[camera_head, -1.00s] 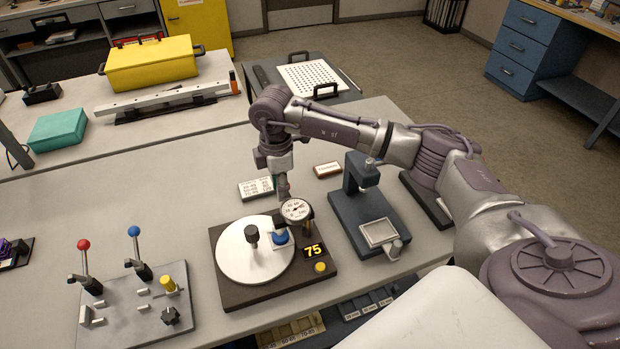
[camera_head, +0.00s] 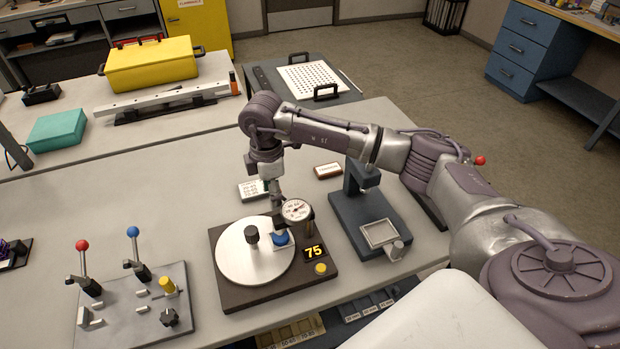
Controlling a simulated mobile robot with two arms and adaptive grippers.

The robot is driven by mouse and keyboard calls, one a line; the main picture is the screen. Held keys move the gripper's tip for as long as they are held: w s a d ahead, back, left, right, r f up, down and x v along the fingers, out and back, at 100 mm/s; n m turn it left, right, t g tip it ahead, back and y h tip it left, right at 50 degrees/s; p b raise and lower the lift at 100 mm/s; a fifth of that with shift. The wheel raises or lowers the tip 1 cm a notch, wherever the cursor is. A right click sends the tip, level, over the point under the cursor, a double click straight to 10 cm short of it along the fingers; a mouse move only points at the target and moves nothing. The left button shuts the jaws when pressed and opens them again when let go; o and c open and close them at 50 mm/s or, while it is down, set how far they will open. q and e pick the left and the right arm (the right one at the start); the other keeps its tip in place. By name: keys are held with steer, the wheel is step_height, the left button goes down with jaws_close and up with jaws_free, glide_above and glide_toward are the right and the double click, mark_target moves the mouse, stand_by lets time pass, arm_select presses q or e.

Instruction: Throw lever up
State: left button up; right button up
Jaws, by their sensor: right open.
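A panel (camera_head: 140,318) at the front left carries a lever with a red knob (camera_head: 82,245) and a lever with a blue knob (camera_head: 133,231). Both stand roughly upright. Another red knob (camera_head: 480,161) shows behind my right arm at the right; what it is fixed to is mostly hidden. My right gripper (camera_head: 276,196) points down behind the dial gauge, apart from the panel levers. It is open, and its fingertips are small and partly hidden. My left gripper is out of view.
The dark tester with a white disc (camera_head: 238,272), dial gauge (camera_head: 297,210) and "75" display (camera_head: 314,252) stands below my right gripper. A blue-grey press (camera_head: 372,220) is to its right. White cards (camera_head: 252,190) lie behind. The table's left middle is clear.

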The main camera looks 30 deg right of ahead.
steer(key=shift+r+p, duration=1.8)
steer(key=shift+r, duration=1)
steer(key=shift+o, duration=0.4)
